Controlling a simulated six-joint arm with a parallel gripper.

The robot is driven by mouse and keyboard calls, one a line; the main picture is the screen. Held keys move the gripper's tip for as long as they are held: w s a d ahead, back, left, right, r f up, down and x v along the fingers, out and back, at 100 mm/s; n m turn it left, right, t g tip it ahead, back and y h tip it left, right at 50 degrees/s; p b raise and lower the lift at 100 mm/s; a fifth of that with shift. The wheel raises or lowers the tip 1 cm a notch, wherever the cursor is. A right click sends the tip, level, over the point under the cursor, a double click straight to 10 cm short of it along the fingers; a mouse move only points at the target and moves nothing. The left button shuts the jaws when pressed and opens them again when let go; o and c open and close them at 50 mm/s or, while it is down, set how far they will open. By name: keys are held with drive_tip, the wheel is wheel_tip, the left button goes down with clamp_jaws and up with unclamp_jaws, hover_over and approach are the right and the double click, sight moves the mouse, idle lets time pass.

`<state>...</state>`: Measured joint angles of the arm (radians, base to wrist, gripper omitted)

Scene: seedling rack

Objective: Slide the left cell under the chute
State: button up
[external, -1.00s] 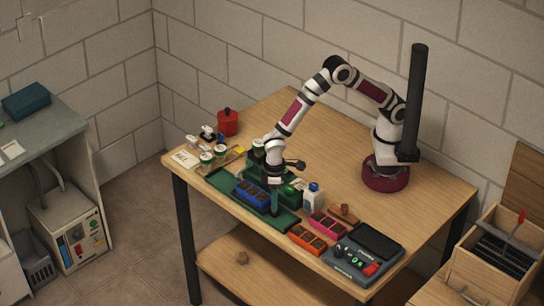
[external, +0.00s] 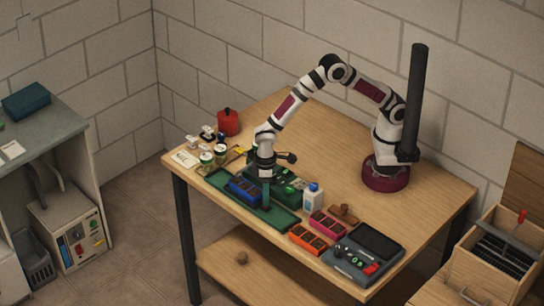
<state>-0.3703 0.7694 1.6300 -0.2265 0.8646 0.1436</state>
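A blue cell tray (external: 243,190) with dark cells lies on the long green rack base (external: 282,219), toward its left part. My gripper (external: 266,205) points down at the right end of the blue tray, close against it. Whether they touch is too small to tell, and so is whether the fingers are open or shut. A dark green machine (external: 291,188) stands behind the rack, partly hidden by my gripper. I cannot make out the chute clearly.
A white and blue bottle (external: 313,197), a pink tray (external: 327,224), an orange tray (external: 308,240) and a dark control box (external: 362,254) stand to the right. Small jars (external: 207,158) and a red pot (external: 228,122) stand to the left. The table's back is clear.

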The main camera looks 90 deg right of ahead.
wheel_tip(320, 180, up, 15)
drive_tip(key=shift+r, duration=0.15)
drive_tip(key=s+d+r+m+y, duration=0.1)
drive_tip(key=s+d+r+m, duration=0.15)
drive_tip(key=s+d, duration=0.45)
drive_tip(key=s+d+r+m, duration=0.1)
drive_tip(key=s+d+r, duration=0.25)
drive_tip(key=s, duration=0.65)
drive_tip(key=s+d+f+m, duration=0.2)
drive_tip(key=s+f, duration=0.1)
drive_tip(key=s, duration=0.8)
drive_tip(key=shift+s+f+y, duration=0.2)
drive_tip(key=shift+f+y, duration=0.2)
